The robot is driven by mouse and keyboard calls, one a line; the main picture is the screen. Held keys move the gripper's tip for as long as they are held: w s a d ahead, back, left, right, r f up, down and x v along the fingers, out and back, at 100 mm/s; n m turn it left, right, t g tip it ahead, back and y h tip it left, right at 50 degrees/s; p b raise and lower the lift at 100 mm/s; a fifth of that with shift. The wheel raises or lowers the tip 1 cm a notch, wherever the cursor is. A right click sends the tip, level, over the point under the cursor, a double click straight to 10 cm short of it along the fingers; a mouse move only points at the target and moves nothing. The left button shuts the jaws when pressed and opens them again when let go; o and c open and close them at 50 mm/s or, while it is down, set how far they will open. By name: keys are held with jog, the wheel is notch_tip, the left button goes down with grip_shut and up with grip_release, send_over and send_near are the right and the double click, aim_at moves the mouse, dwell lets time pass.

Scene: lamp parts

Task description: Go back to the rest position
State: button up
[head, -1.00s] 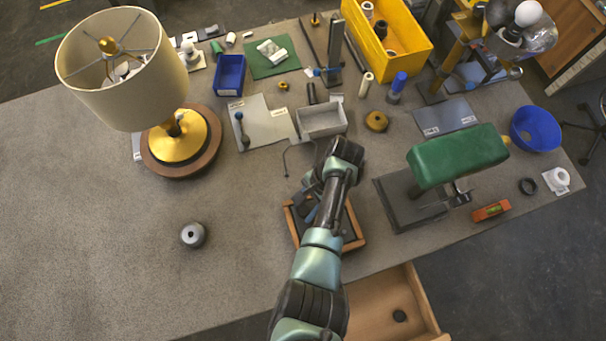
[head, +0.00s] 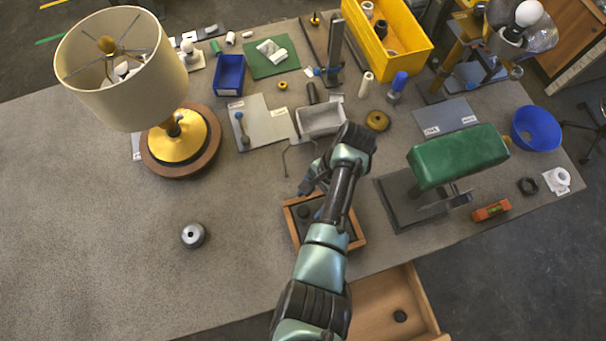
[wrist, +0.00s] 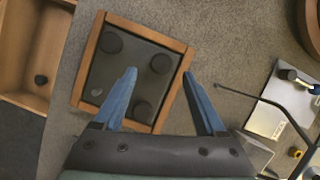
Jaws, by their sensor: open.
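My gripper (wrist: 163,98) is open in the wrist view, with its two blue fingers apart and nothing between them. It is above the wooden-framed tray (wrist: 88,60), which holds several dark round pieces on a dark mat. In the head view the gripper (head: 308,190) is partly hidden by my own arm and hangs over the far edge of the tray (head: 358,240). My arm reaches in from the bottom of the picture and covers part of the tray.
A lamp with a cream shade (head: 120,70) stands at the left. A green-topped stand (head: 458,155) is close on the right. A grey box (head: 322,120) and thin bent rod (head: 286,160) lie beyond. An open drawer (head: 385,310) is below. The left table surface is mostly clear.

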jog(key=v, duration=0.8)
jog(key=shift+r+b, duration=0.4)
jog(key=w+d+r+n+t+h+b, duration=0.25)
jog(key=w+r+t, duration=0.75)
jog(key=w, duration=0.5)
jog(key=w+r+n+t+h+b, duration=0.1)
jog(key=w+r+n+t, duration=0.15)
jog(key=r, duration=0.75)
jog(key=w+r+n+t+h, duration=0.1)
jog(key=w+r+t, duration=0.25)
jog(key=r, duration=0.65)
jog(key=s+a+r+n+t+b, duration=0.1)
jog(key=s+a+r+t, duration=0.2)
jog(key=r, duration=0.6)
jog(key=s+r+n+t+b, duration=0.1)
jog(key=s+r+t, duration=0.25)
jog(key=r, duration=0.55)
jog(key=s+a+r+n+t, duration=0.3)
jog(key=s+r+t, duration=0.4)
jog(key=s+r, duration=0.6)
jog(key=shift+s+a+r+t+y+b, duration=0.25)
jog(key=shift+s+a+t+y+b, duration=0.15)
jog(key=shift+a, duration=0.2)
